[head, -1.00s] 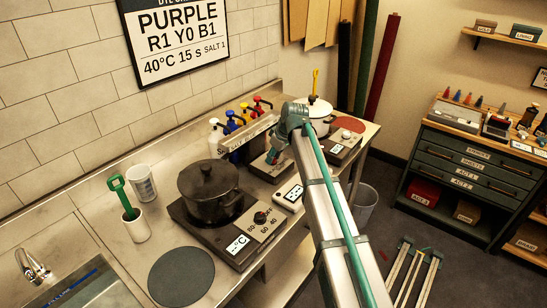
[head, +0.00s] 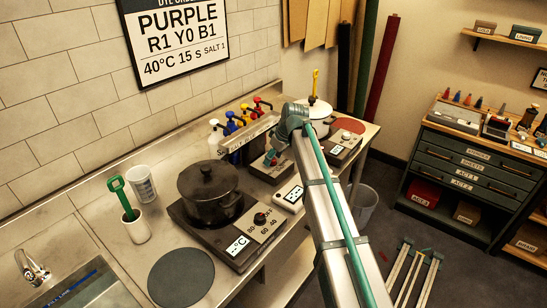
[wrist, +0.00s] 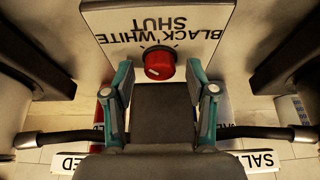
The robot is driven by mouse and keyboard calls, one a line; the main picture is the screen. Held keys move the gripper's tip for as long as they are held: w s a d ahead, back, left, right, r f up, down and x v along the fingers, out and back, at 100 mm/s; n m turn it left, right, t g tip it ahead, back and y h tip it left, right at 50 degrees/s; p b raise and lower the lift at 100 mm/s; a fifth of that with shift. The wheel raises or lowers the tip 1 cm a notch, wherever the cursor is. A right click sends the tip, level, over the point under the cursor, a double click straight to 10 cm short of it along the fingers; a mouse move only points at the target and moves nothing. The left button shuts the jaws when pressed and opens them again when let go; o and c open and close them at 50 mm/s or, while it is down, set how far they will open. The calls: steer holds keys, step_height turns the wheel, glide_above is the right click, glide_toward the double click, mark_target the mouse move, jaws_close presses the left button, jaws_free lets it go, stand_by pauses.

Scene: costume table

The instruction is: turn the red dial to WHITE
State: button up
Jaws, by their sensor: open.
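The red dial (wrist: 159,62) is in the wrist view, on a pale panel (wrist: 205,18) lettered BLACK, WHITE and SHUT, which appears upside down. A small white mark shows low on the dial's face; I cannot tell surely which word it points to. My gripper (wrist: 159,70) is open, one teal finger on each side of the dial, with a visible gap on both sides. In the head view my gripper (head: 271,158) is low over the counter behind the black pot, partly covered by my arm.
A black pot (head: 209,192) stands on a hot plate left of my gripper. Pump bottles (head: 232,122) stand behind a labelled rack (head: 250,138) close to it. A white pot (head: 318,112) is beyond my arm. A grey round mat (head: 181,277) lies at the front.

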steer(key=v, duration=1.2)
